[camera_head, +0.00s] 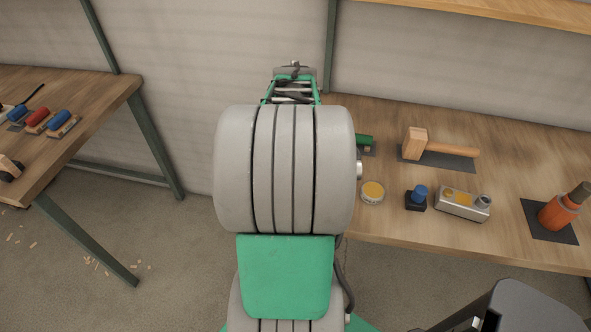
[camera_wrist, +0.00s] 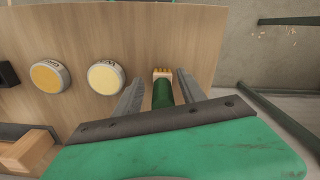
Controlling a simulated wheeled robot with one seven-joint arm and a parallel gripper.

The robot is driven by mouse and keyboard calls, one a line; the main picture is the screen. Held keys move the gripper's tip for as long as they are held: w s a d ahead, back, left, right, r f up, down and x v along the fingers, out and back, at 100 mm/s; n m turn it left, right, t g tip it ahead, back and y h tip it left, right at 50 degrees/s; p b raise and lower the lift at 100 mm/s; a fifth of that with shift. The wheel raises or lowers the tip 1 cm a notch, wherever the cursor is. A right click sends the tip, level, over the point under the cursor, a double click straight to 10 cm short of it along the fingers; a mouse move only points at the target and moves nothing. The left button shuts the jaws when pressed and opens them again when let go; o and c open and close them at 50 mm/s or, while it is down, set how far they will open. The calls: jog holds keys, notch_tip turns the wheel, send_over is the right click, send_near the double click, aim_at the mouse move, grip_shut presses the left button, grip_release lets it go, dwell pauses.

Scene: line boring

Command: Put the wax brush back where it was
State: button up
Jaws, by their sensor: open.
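What looks like the wax brush shows in the wrist view: a short green handle (camera_wrist: 162,95) with a pale, bristle-like end. My gripper (camera_wrist: 160,84) is open, with one finger on each side of the green handle. A gap shows beside each finger. The near end of the handle is hidden by my gripper's body. I cannot tell whether the brush rests on the bench. In the head view my arm hides the fingers. A green piece (camera_head: 365,140) shows just right of my arm there, and I cannot tell whether it is the brush.
Two round yellow-topped tins (camera_wrist: 105,77) (camera_wrist: 48,76) stand beside my gripper. The workbench (camera_head: 385,226) also holds a wooden mallet (camera_head: 455,149), a blue-knobbed item (camera_head: 417,196), a grey metal device (camera_head: 462,205) and an orange bottle (camera_head: 560,211). A second table (camera_head: 95,88) stands left.

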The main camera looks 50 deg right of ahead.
jog(key=shift+r, duration=0.15)
notch_tip(320, 180, up, 11)
jog(key=w+a+f+n+t, duration=0.15)
jog(key=w+a+n, duration=0.5)
jog(key=a, duration=0.75)
jog(key=a+f+n+t, duration=0.1)
jog(key=a+f+n, duration=0.1)
jog(key=a, duration=0.6)
jog(key=w+a+f+n+t, duration=0.1)
jog(key=a+f+n, duration=0.1)
jog(key=a, duration=0.6)
jog(key=shift+w+a+f+b, duration=0.2)
jog(key=shift+a+f+b, duration=0.1)
jog(key=shift+a+f, duration=0.1)
